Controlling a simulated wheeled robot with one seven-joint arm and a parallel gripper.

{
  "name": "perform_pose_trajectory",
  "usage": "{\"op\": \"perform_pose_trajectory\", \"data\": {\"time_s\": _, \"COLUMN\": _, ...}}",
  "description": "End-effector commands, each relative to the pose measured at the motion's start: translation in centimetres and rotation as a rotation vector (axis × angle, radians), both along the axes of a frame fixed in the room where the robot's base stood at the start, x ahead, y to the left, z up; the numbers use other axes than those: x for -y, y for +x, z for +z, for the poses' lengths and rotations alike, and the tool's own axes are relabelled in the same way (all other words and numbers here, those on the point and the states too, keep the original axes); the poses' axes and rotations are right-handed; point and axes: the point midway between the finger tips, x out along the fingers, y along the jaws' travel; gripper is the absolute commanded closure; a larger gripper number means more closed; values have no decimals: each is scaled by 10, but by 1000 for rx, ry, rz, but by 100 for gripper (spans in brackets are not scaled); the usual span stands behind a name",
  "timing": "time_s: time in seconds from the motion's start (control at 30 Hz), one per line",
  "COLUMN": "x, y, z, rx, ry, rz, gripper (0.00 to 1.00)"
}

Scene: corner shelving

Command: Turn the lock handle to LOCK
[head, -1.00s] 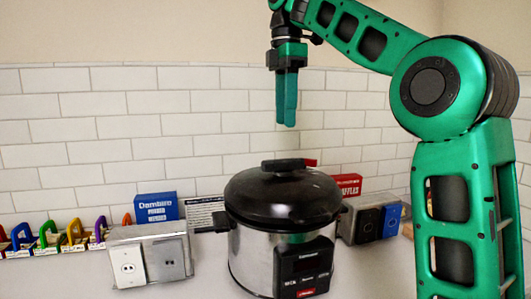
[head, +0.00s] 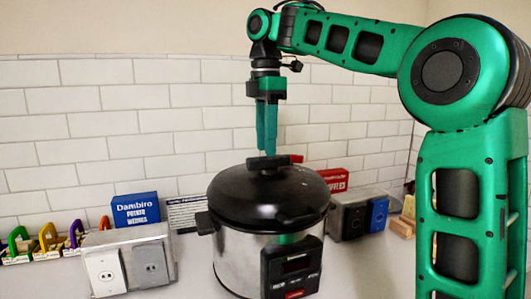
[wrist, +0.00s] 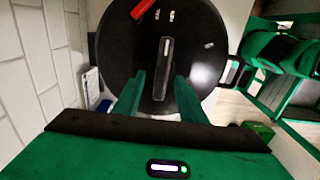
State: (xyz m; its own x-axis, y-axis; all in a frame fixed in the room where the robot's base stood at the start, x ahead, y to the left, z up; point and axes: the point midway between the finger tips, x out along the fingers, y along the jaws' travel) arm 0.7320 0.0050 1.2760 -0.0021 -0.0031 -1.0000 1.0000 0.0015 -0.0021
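A steel pressure cooker (head: 235,259) with a dark domed lid (head: 240,196) stands on the counter. A black bar handle (head: 268,162) sits on top of the lid. In the wrist view the bar handle (wrist: 162,70) runs roughly up and down the picture on the lid. A small red part (wrist: 141,8) and small pale marks (wrist: 171,15), too small to read, show near it. My gripper (head: 266,153) points down just above the handle. In the wrist view its fingers (wrist: 158,98) are apart, one on each side of the handle; contact is not visible.
Left of the cooker are a metal outlet box (head: 130,262), a blue Dambiro box (head: 137,211) and a row of colored clips (head: 48,237). Right are a red box (head: 334,180) and another outlet box (head: 350,216). A tiled wall stands behind.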

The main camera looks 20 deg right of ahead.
Motion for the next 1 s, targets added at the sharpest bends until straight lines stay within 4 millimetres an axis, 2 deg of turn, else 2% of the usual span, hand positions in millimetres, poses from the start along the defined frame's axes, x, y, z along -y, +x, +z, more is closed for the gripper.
{"op": "perform_pose_trajectory", "data": {"time_s": 0.2, "x": 0, "y": -1, "z": -22, "rx": 0, "ry": -2, "rz": 1, "gripper": 62}}
{"op": "perform_pose_trajectory", "data": {"time_s": 0.57, "x": 0, "y": 0, "z": -27, "rx": 1, "ry": 0, "rz": 1, "gripper": 62}}
{"op": "perform_pose_trajectory", "data": {"time_s": 0.6, "x": 0, "y": 0, "z": -27, "rx": 1, "ry": 0, "rz": 1, "gripper": 65}}
{"op": "perform_pose_trajectory", "data": {"time_s": 0.73, "x": 0, "y": 0, "z": -27, "rx": 2, "ry": 0, "rz": 0, "gripper": 96}}
{"op": "perform_pose_trajectory", "data": {"time_s": 0.77, "x": 0, "y": 0, "z": -27, "rx": 2, "ry": 0, "rz": 0, "gripper": 100}}
{"op": "perform_pose_trajectory", "data": {"time_s": 1.0, "x": 0, "y": 1, "z": -27, "rx": 3, "ry": 1, "rz": -6, "gripper": 100}}
